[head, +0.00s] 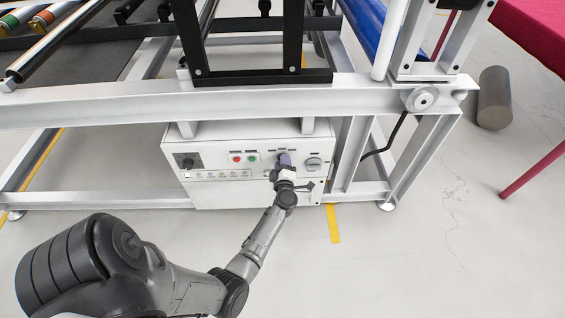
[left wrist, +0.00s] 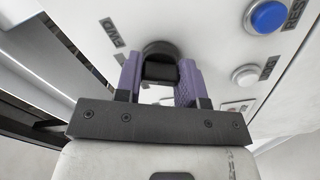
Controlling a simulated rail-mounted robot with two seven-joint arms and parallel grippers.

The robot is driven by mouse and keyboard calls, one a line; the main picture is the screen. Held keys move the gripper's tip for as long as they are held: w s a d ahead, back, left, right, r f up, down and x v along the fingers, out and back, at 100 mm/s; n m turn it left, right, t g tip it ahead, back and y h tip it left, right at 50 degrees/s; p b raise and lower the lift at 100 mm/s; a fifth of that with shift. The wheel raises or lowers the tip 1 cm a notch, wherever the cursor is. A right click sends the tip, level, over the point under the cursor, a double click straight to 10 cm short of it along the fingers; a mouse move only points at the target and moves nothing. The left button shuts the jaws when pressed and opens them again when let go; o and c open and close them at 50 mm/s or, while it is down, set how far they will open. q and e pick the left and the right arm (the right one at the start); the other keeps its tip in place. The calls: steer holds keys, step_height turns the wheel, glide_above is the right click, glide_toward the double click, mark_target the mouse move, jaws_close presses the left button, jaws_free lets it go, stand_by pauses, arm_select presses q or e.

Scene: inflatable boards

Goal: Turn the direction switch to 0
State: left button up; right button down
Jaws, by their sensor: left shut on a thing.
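The white control box (head: 225,190) hangs under the frame's front beam. My left gripper (head: 285,160) reaches its front panel, between the green button and a grey rotary knob at the right. In the left wrist view, its purple fingers (left wrist: 160,75) are shut on a black switch knob (left wrist: 160,52), one finger on each side. A FWD label (left wrist: 112,32) lies up and left of this knob. The knob's exact pointing direction cannot be read. In the head view the gripper hides the knob. My right gripper is in neither view.
In the left wrist view, a blue RESET button (left wrist: 267,16) and a white button (left wrist: 245,76) are close by. White frame legs (head: 352,155) stand right of the box.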

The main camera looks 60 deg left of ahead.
arm_select(q)
steer(key=n, duration=0.3)
steer(key=shift+n, duration=1)
steer(key=o, duration=0.9)
steer(key=shift+o, duration=0.2)
steer(key=shift+d, duration=0.15)
